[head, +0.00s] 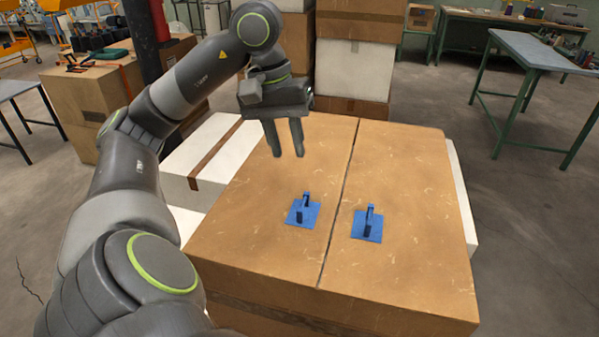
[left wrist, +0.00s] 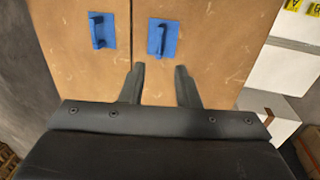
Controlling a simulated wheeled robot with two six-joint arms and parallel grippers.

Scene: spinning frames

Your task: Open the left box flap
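A closed brown cardboard box has a left flap (head: 265,180) and a right flap (head: 410,190), meeting at a narrow seam. A blue handle on a square plate sits on each: the left flap handle (head: 303,211) and the right flap handle (head: 367,225). In the left wrist view the left flap handle (left wrist: 163,38) is on the right and the right flap handle (left wrist: 102,31) on the left. My left gripper (head: 287,154) is open and empty, above the far part of the left flap, apart from the handle. My right gripper is not in view.
A white box (head: 225,160) with a brown strip stands against the left side. Stacked cartons (head: 355,70) rise behind the box. A metal table (head: 540,50) stands at the back right. The floor to the right is clear.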

